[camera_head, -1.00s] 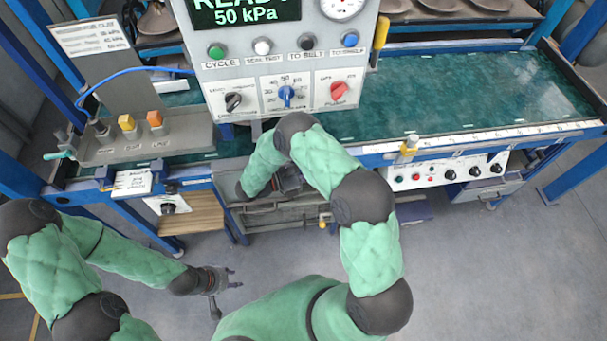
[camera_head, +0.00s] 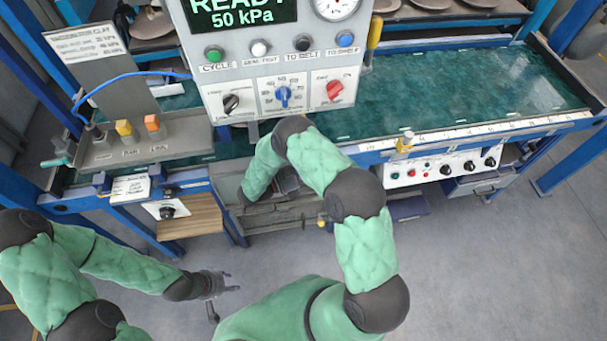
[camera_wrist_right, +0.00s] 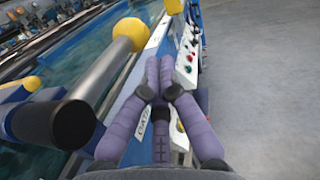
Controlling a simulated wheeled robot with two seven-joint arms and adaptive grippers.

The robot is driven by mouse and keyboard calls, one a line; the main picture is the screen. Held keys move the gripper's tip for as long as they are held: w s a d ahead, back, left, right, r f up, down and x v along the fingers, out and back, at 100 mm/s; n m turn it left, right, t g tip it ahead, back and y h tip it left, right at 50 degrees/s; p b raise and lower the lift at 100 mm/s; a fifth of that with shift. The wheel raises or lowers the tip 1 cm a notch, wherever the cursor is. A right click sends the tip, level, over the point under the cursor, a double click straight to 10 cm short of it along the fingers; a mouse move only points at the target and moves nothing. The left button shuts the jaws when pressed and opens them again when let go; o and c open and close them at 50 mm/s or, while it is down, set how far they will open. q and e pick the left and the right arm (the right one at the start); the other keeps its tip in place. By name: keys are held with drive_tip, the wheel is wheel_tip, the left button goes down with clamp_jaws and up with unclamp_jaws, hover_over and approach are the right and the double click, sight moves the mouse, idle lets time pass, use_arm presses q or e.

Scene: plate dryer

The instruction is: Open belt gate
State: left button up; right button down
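In the right wrist view, a pale lever with a yellow ball end (camera_wrist_right: 131,34) runs from a dark round hub (camera_wrist_right: 57,124) beside the green belt. A white label (camera_wrist_right: 144,122), perhaps reading "GATE", is partly behind my right gripper's purple fingers (camera_wrist_right: 160,62). The fingers point forward, tips close together, right of the lever and apart from the ball. In the head view my right gripper (camera_head: 287,180) is largely hidden under its arm at the belt's front, below the console. My left gripper (camera_head: 230,282) is open and empty above the floor at lower left.
A grey console (camera_head: 270,70) reads "READY 50 kPa" and blocks part of the belt (camera_head: 470,85). A button panel (camera_head: 445,168) hangs under the front rail, near a yellow fitting (camera_head: 405,142). A wooden shelf (camera_head: 192,215) is at left. The floor in front is clear.

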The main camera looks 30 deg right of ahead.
use_arm(q)
drive_tip(key=shift+w+a+r+p, duration=0.15)
drive_tip(key=shift+w+r+p, duration=0.05)
drive_tip(key=shift+r+p, duration=0.55)
drive_tip(key=shift+w+a+r+p, duration=0.1)
drive_tip(key=shift+w+r+p, duration=0.05)
drive_tip(key=shift+r+p, duration=0.55)
drive_tip(key=shift+w+a+r+p, duration=0.15)
drive_tip(key=shift+w+r+p, duration=0.05)
drive_tip(key=shift+r+p, duration=0.55)
use_arm(e)
drive_tip(key=a+f, duration=0.6)
drive_tip(key=a, duration=0.5)
drive_tip(key=shift+w+a, duration=0.15)
drive_tip(key=shift+w, duration=0.15)
use_arm(q)
drive_tip(key=shift+f, duration=0.1)
